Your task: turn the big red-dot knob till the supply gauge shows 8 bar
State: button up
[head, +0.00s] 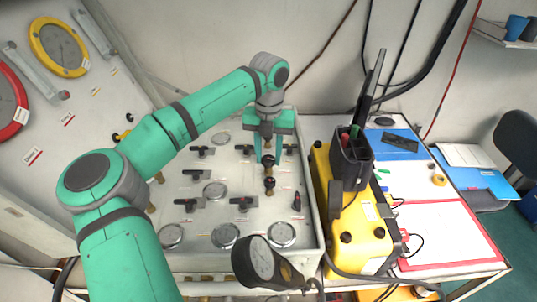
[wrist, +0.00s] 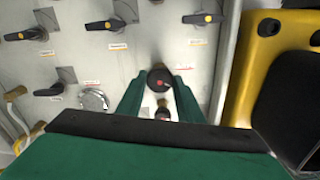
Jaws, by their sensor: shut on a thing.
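The big black knob with a red dot (wrist: 160,79) sits between my gripper's (wrist: 157,86) two teal fingers in the wrist view. In the head view, my gripper (head: 268,158) points down at the panel (head: 160,222), with the red-dot knob (head: 268,161) between its fingertips. The gripper is shut on this knob. A smaller dark knob (head: 269,182) lies just in front of it and also shows in the wrist view (wrist: 163,113). Several round gauges, such as one at the front right (head: 282,235), sit on the panel. I cannot tell which is the supply gauge, and their readings are too small.
Black lever handles (head: 243,203) stand around the panel. A yellow case (head: 352,240) with a black holder (head: 351,160) stands close on the right. A wall board with large yellow-rimmed (head: 59,47) and red-rimmed gauges is at left.

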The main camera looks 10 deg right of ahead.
jog(key=m, duration=0.4)
jog(key=shift+r+m, duration=0.1)
jog(key=shift+m, duration=0.2)
jog(key=m, duration=0.3)
jog(key=shift+d+m, duration=0.1)
jog(key=shift+m, duration=0.3)
jog(key=m, duration=1.2)
jog(key=shift+m, duration=0.3)
jog(key=m, duration=0.3)
jog(key=shift+m, duration=0.3)
jog(key=m, duration=0.7)
